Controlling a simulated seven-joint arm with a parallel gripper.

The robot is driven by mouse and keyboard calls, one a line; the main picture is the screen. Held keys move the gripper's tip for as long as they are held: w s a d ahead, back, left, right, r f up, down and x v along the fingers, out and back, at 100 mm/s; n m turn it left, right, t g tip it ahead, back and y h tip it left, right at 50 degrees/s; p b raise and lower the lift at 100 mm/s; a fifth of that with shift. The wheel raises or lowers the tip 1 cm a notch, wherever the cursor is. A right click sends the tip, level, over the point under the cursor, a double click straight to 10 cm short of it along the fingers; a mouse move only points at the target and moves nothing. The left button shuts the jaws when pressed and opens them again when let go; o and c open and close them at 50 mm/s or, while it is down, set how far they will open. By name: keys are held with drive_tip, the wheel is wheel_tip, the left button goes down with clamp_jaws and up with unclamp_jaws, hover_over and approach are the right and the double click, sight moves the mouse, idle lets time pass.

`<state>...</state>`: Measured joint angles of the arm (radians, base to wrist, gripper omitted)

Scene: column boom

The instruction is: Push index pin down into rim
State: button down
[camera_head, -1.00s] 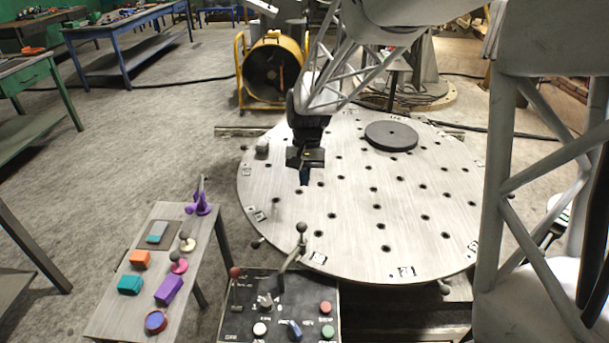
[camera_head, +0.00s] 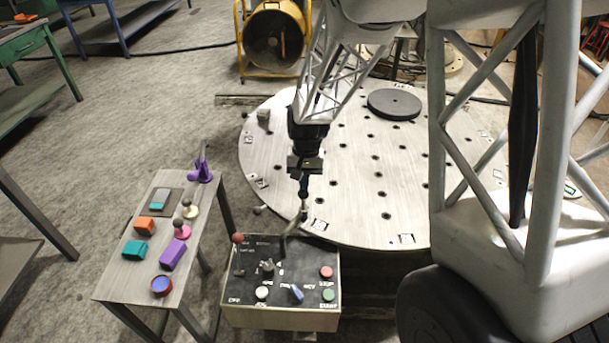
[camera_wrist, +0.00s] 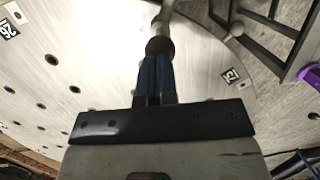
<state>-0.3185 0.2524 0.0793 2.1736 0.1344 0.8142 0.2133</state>
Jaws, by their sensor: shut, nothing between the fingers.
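The index pin (camera_head: 303,197) appears as a grey ball-topped stem at the near rim of the round plate, just behind the control box. In the wrist view its dark rounded knob (camera_wrist: 160,46) lies straight beyond the fingertips, with a paler stem past it. My gripper (camera_head: 304,186) points down over the pin, fingers shut and empty. In the wrist view the blue-sided fingers (camera_wrist: 156,62) end at the knob. I cannot tell whether they touch it. How deep the pin sits in the rim is hidden. The round plate (camera_head: 345,185) has many holes and numbered rim tags.
The control box (camera_head: 285,315), with knobs and buttons, stands close in front of the pin. A side table (camera_head: 118,285) at left holds coloured blocks and knobbed pieces. A dark disc (camera_head: 394,104) lies on the plate's far side.

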idle(0.3)
drive_tip(key=shift+s+f, duration=0.1)
drive_tip(key=shift+f, duration=1.85)
drive_tip(key=w+r, duration=0.3)
drive_tip(key=r, duration=1.1)
drive_tip(key=shift+d+r, duration=0.15)
drive_tip(key=shift+d, duration=0.15)
drive_tip(key=shift+r, duration=0.1)
